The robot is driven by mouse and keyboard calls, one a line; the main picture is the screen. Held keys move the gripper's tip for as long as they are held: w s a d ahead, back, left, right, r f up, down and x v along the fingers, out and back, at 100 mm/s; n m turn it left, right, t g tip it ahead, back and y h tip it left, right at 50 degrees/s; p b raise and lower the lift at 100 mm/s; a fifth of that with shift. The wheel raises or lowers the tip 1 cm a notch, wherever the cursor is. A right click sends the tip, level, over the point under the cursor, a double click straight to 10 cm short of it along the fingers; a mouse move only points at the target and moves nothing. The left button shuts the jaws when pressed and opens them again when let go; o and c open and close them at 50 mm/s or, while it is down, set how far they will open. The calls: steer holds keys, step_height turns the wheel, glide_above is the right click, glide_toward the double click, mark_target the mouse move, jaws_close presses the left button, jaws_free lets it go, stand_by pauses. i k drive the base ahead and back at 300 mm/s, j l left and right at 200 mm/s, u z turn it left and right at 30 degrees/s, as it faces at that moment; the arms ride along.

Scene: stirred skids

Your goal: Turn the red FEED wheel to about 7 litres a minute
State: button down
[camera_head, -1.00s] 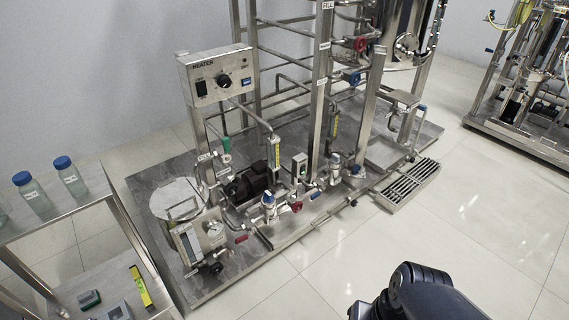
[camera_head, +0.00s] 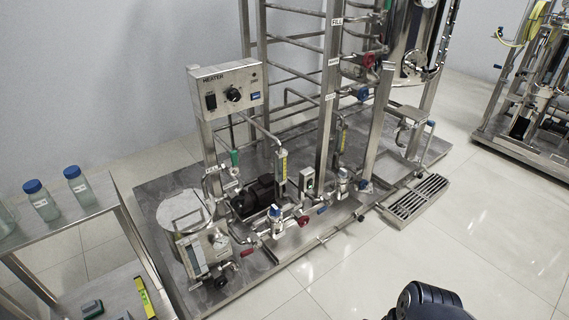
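Several red fittings show on the steel skid. A round red wheel (camera_head: 368,61) sits high on the frame, right of the upright post. A red handle (camera_head: 302,220) is low on the piping near the middle of the base. Another small red handle (camera_head: 247,253) is at the lower left. The lettering by them is too small to tell which is FEED. Part of my dark arm shows at the bottom right, on the near side of the skid; my gripper is not visible.
The heater box (camera_head: 226,88) stands on a post at the left of the skid. A steel side table (camera_head: 82,225) with blue-capped bottles is at the left. A drain grate (camera_head: 413,200) lies at the skid's right edge. The tiled floor in front is clear.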

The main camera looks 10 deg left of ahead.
mark_target(305, 218)
steer(key=i+j+z, duration=0.1)
steer(key=i+j, duration=0.25)
steer(key=i, duration=0.2)
steer(key=i+j+z, duration=0.1)
steer(key=i+j, duration=0.3)
steer(key=i, duration=0.1)
